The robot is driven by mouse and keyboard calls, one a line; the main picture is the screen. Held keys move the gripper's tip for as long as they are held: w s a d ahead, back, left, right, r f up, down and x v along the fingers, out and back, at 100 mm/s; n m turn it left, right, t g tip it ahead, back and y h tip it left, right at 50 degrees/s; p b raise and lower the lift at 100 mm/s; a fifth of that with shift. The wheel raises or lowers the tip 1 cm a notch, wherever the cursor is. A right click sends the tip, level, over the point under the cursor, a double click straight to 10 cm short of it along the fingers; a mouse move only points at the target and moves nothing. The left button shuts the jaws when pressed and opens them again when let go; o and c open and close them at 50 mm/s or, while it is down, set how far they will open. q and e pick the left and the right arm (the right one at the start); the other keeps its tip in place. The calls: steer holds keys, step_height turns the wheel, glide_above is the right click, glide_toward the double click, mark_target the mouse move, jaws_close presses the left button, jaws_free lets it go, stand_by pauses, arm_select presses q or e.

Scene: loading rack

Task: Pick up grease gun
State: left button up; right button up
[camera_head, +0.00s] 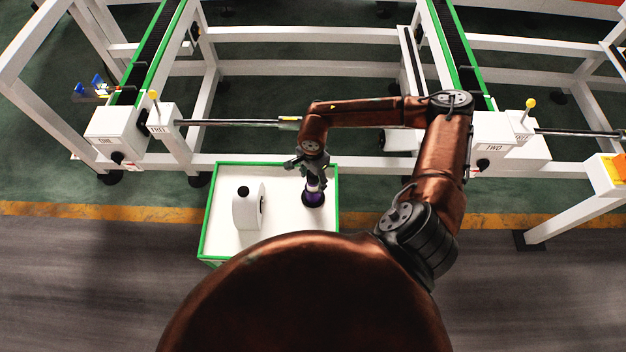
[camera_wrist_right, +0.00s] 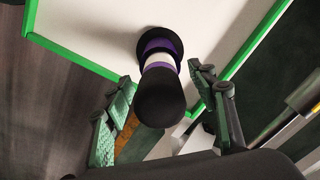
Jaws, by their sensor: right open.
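The grease gun, as I take it, is the upright black, purple and white cylinder (camera_head: 314,195) on the right part of the white, green-edged table (camera_head: 225,243). In the right wrist view the grease gun (camera_wrist_right: 160,95) stands with its rounded black end towards the camera and its wide black base on the table top. My right gripper (camera_head: 311,172) is above it, pointing down. In the right wrist view my right gripper (camera_wrist_right: 162,74) is open, with one green-padded finger on each side of the grease gun. Gaps show on both sides. My left gripper is not in view.
A white container with a black top (camera_head: 247,206) stands on the table, left of the grease gun. A white frame with green-edged conveyors (camera_head: 155,48) is behind, with white boxes (camera_head: 117,132) and a horizontal rod (camera_head: 235,122). The table's front middle is hidden by my body.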

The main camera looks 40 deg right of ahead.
steer(key=shift+f, duration=0.9)
steer(key=c, duration=1.3)
